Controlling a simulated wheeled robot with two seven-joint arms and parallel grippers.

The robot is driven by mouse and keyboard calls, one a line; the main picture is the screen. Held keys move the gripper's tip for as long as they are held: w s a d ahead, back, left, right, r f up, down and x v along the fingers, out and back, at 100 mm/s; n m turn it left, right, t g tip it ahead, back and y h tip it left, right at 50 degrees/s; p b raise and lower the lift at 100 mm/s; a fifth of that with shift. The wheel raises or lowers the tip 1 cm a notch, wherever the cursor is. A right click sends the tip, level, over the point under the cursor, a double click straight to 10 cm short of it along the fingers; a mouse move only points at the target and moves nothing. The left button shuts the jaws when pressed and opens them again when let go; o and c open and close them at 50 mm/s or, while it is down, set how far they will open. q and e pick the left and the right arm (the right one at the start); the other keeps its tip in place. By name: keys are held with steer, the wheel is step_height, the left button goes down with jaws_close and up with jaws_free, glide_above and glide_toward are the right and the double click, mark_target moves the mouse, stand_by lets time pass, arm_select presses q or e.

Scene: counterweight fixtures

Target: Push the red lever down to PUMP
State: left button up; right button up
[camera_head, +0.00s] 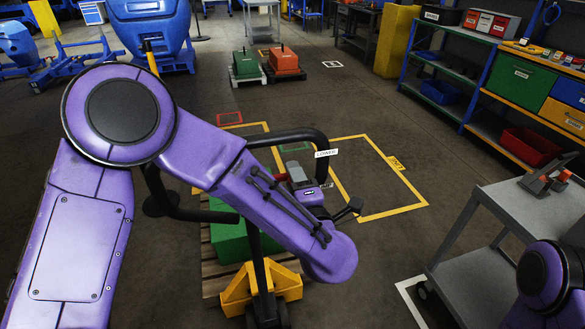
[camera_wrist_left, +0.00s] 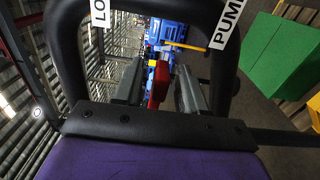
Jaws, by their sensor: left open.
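The red lever (camera_wrist_left: 158,85) shows in the left wrist view between the two grey fingers of my left gripper (camera_wrist_left: 159,66). The fingers are apart, one on each side of the lever; I cannot tell whether either touches it. In the head view a small part of the red lever (camera_head: 280,170) shows beside my left gripper (camera_head: 294,172), within the black handle loop (camera_head: 300,136). The PUMP label (camera_wrist_left: 228,22) is on the loop's right side in the wrist view. The LOWER label (camera_head: 326,153) shows in the head view. My right gripper is out of view.
The handle belongs to a yellow pallet truck (camera_head: 238,293) at a wooden pallet with a green block (camera_head: 232,243). A grey cart (camera_head: 482,270) stands at the right. A yellow floor outline (camera_head: 393,212) lies behind the handle, with bare floor inside.

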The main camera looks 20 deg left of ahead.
arm_select(q)
steer(key=shift+x, duration=0.85)
steer(key=shift+c, duration=0.3)
jaws_close()
steer(key=shift+f+m, duration=0.8)
steer(key=shift+m, duration=0.2)
steer(key=shift+s+a+f+m, duration=0.15)
steer(key=shift+f+m, duration=0.35)
steer(key=shift+m, duration=0.2)
steer(key=shift+o, duration=0.3)
jaws_free()
steer(key=shift+s, duration=0.1)
